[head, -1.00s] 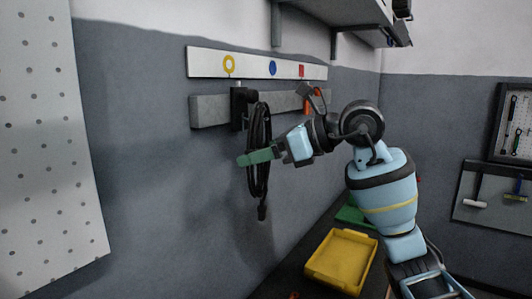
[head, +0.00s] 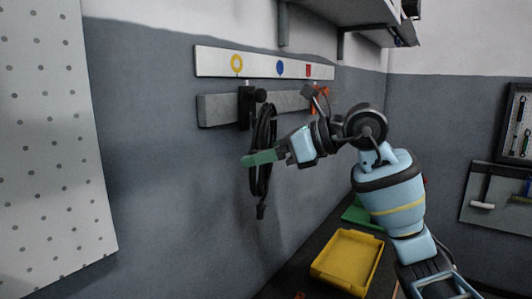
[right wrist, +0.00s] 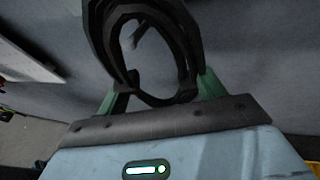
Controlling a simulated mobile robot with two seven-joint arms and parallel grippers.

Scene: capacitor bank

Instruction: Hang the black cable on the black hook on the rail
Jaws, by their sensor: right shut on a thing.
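The black cable (head: 266,135) is a coil hanging upright in front of the rail (head: 218,109). The black hook (head: 246,106) is fixed on the rail near its left end, and the coil's top is beside and just below the hook's knob. I cannot tell whether the loop is over the hook. My right gripper (head: 259,158) has green fingers and is shut on the coil. In the right wrist view the cable (right wrist: 103,45) rises between the green fingers (right wrist: 160,92). My left gripper is not in view.
A white strip (head: 210,61) with yellow, blue and red marks runs above the rail. An orange item (head: 319,102) hangs further right on the rail. A yellow tray (head: 346,261) and a green tray (head: 361,215) stand on the bench below. A perforated panel (head: 50,140) is at left.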

